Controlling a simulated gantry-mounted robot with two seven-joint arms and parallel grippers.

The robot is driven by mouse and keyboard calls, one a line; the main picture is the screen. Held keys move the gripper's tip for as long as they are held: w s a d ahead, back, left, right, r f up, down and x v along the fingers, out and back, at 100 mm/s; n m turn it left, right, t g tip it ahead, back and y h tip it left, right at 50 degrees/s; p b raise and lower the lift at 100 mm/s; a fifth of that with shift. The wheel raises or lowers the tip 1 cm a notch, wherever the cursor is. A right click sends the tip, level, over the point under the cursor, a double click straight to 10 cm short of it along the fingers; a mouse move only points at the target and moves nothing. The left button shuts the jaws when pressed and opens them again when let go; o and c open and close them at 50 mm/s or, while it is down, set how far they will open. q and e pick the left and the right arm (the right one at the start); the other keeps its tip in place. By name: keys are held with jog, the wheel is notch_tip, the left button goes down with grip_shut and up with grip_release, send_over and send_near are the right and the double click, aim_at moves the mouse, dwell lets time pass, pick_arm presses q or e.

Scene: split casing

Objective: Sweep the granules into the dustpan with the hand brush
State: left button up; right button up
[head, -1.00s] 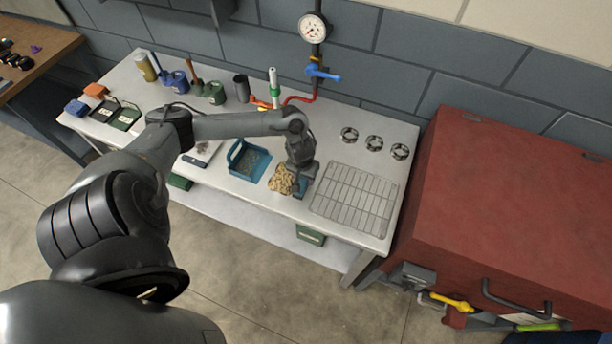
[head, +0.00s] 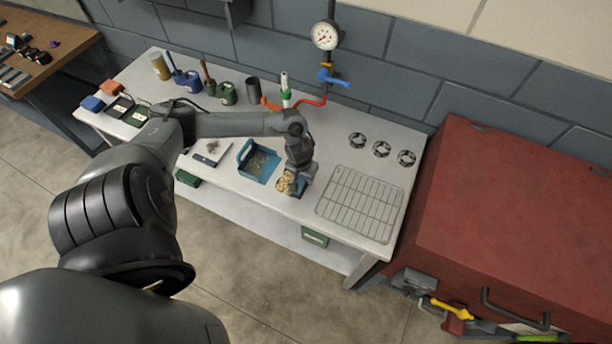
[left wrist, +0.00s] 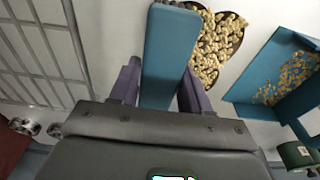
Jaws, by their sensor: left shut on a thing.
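My left gripper (left wrist: 158,90) is shut on the blue hand brush (left wrist: 172,50), which reaches away between its fingers. In the head view the gripper (head: 297,182) is low over the table's front, with the brush (head: 302,187) partly hidden below it. The tan granules (head: 284,182) lie in a heap just left of the brush; in the left wrist view they (left wrist: 218,45) lie beside it. The blue dustpan (head: 256,166) sits left of the heap, and some granules lie inside it. It also shows in the left wrist view (left wrist: 255,80). My right gripper is out of view.
A wire rack (head: 362,203) lies right of the brush, with three metal rings (head: 381,149) behind it. A flat scale-like tray (head: 207,155) lies left of the dustpan. Cups, bottles and a red pipe (head: 312,101) line the back. A red chest (head: 520,210) stands at the right.

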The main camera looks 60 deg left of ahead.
pick_arm(q)
jog(key=shift+s+a, duration=0.1)
jog(key=shift+s, duration=0.1)
jog(key=shift+a, duration=0.1)
jog(key=shift+s+a+p, duration=0.4)
jog(key=shift+a+p, duration=0.05)
jog(key=shift+p, duration=0.25)
jog(key=shift+s+a+p, duration=0.35)
jog(key=shift+a+p, duration=0.05)
jog(key=shift+p, duration=0.1)
jog(key=shift+s+a, duration=0.1)
jog(key=shift+a, duration=0.1)
jog(key=shift+s+a+p, duration=0.4)
jog(key=shift+a+p, duration=0.05)
jog(key=shift+p, duration=0.2)
